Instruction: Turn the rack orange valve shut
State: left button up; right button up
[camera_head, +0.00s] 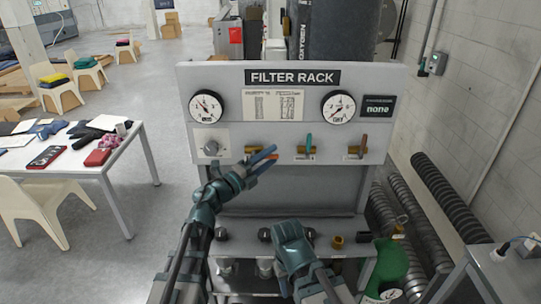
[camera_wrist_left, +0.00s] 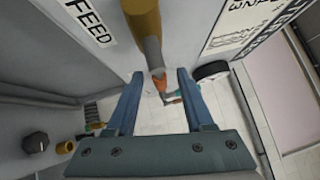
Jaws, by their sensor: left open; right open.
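The orange valve's handle (camera_head: 271,157) is on the front panel of the filter rack (camera_head: 225,143), at the left of a row of three valves. In the left wrist view the orange handle (camera_wrist_left: 158,76) sits at the end of a brass body (camera_wrist_left: 142,18), beside a "FEED" label. My left gripper (camera_head: 268,159) is open, with one blue finger on each side of the handle; I cannot tell whether either touches it. My right gripper (camera_head: 290,232) is lower, in front of the rack's lower shelf; its fingertips are hard to make out.
A teal-handled valve (camera_head: 308,144) and a reddish-handled valve (camera_head: 363,146) stand to the right on the same panel. A white table (camera_head: 140,160) stands at left; ribbed hoses (camera_head: 440,190) lie at right.

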pick_arm(q)
jog(key=shift+w+d, duration=0.25)
grip_shut()
dwell(1.4)
